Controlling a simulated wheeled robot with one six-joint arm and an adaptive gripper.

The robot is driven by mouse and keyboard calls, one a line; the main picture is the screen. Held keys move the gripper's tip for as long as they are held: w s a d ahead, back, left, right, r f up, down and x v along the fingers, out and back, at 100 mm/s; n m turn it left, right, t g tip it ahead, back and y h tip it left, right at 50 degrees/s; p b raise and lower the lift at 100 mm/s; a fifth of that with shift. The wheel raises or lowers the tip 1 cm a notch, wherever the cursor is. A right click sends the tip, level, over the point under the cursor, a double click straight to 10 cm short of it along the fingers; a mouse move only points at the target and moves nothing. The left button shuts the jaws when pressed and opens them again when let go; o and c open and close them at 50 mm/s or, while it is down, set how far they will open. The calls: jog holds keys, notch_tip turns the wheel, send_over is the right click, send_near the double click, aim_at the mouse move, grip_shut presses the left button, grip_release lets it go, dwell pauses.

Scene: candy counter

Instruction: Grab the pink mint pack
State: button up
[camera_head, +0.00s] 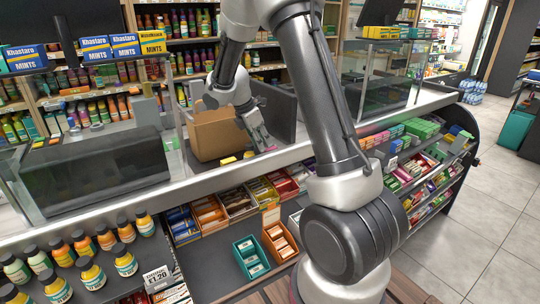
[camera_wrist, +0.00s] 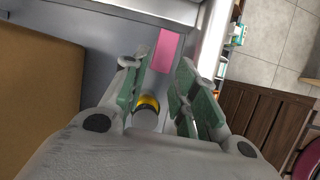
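The pink mint pack (camera_wrist: 167,50) lies on a grey surface near a pale edge in the wrist view, beyond my fingertips. My gripper (camera_wrist: 172,85) is open, with its two green-padded fingers apart and the pack showing past the gap between them. The fingers do not appear to touch the pack. In the head view my gripper (camera_head: 262,137) reaches down behind the counter edge, just right of a cardboard box.
The cardboard box (camera_head: 215,133) stands close to the left of my gripper and fills the left of the wrist view (camera_wrist: 38,85). A small yellow-and-black thing (camera_wrist: 147,103) shows between the fingers. Glass screens flank the counter. Candy trays (camera_head: 240,202) and bottles (camera_head: 82,245) are in front.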

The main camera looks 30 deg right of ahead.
jog(key=x, duration=0.3)
jog(key=shift+d+f, duration=0.15)
jog(key=shift+f, duration=0.05)
jog(key=shift+c, duration=0.4)
jog(key=c, duration=0.5)
jog(key=shift+r, duration=0.1)
